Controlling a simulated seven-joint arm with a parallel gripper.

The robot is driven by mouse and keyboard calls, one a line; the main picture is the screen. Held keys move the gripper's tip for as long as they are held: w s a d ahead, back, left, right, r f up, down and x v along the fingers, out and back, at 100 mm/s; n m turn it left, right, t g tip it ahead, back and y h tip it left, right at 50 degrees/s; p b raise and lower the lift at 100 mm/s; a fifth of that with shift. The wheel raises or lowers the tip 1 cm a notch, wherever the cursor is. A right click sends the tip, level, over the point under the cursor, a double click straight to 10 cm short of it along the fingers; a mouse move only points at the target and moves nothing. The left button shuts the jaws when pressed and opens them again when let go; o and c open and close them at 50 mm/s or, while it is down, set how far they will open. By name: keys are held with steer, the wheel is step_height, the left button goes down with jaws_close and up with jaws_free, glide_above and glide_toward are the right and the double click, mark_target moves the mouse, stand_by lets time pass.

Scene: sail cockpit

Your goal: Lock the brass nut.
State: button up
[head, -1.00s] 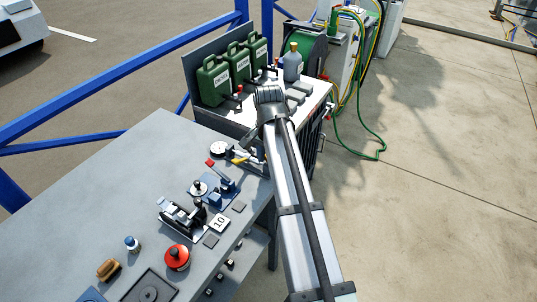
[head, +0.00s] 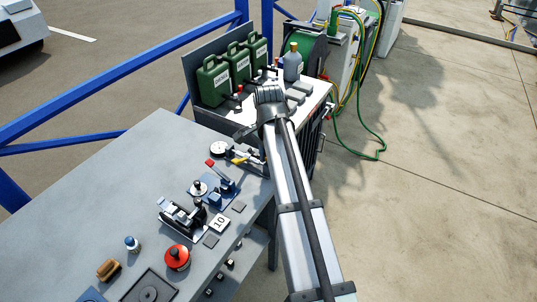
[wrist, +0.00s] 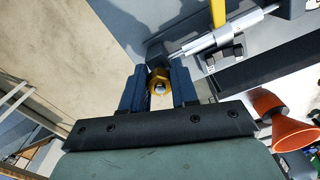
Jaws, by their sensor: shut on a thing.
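In the wrist view the brass nut (wrist: 160,82) sits between the two dark blue fingers of my gripper (wrist: 159,88), with a bright stud or bolt end showing in its middle. The fingers are shut on it from both sides. A silver rod with a yellow handle (wrist: 219,12) lies just beyond, at the upper right. In the head view my arm reaches over the far right end of the grey bench, and my gripper and the nut are hidden behind it. The yellow lever (head: 240,158) shows just left of the arm.
Green jerrycans (head: 213,82) and a grey bottle (head: 292,62) stand on the cabinet behind.

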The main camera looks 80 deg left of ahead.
steer(key=shift+m, duration=0.5)
steer(key=m, duration=0.4)
stand_by(0.4)
steer(key=shift+m, duration=2.2)
